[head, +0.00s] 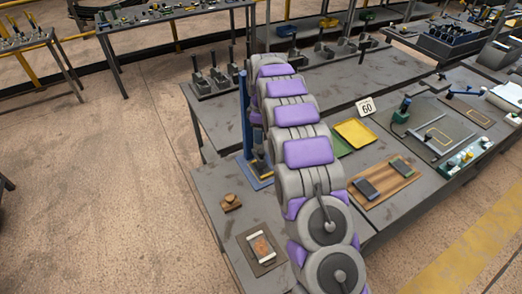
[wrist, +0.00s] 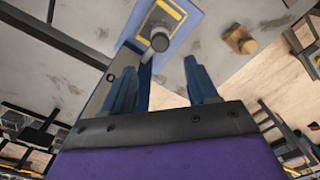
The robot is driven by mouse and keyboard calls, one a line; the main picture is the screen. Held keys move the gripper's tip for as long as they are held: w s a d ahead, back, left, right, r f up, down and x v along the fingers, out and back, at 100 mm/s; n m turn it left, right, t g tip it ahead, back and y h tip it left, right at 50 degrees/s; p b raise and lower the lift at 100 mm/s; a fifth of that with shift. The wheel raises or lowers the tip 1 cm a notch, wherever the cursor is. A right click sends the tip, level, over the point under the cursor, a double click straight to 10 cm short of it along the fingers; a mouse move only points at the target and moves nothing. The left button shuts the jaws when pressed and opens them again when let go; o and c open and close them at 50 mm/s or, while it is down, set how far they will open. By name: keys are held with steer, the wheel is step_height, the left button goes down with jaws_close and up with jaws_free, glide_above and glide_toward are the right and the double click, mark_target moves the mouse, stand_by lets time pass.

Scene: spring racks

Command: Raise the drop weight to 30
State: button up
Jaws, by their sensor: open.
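A blue upright stand (head: 245,112) rises from a blue base plate (head: 262,181) on the near table, just left of my arm. In the wrist view the base plate (wrist: 190,14) carries a yellow-edged square, with a dark grey round piece (wrist: 160,42) seen in front of it. I cannot tell whether that piece is the drop weight, and no height marks are readable. My gripper (wrist: 161,84) is open, its two blue fingers apart, close to the stand's post. Nothing shows between the fingertips. In the head view my arm hides the gripper.
A small wooden knob piece (head: 231,203) and a dark board (head: 261,250) lie left of my arm. A sign reading 60 (head: 366,106), a yellow tray (head: 356,133) and a wooden board (head: 384,187) are to its right. Lever racks (head: 212,78) stand behind. Floor at left is clear.

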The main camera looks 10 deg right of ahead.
mark_target(261, 151)
step_height(261, 151, down, 9)
steer(key=shift+f+b, duration=0.15)
steer(key=shift+b, duration=0.35)
jaws_close()
stand_by(0.4)
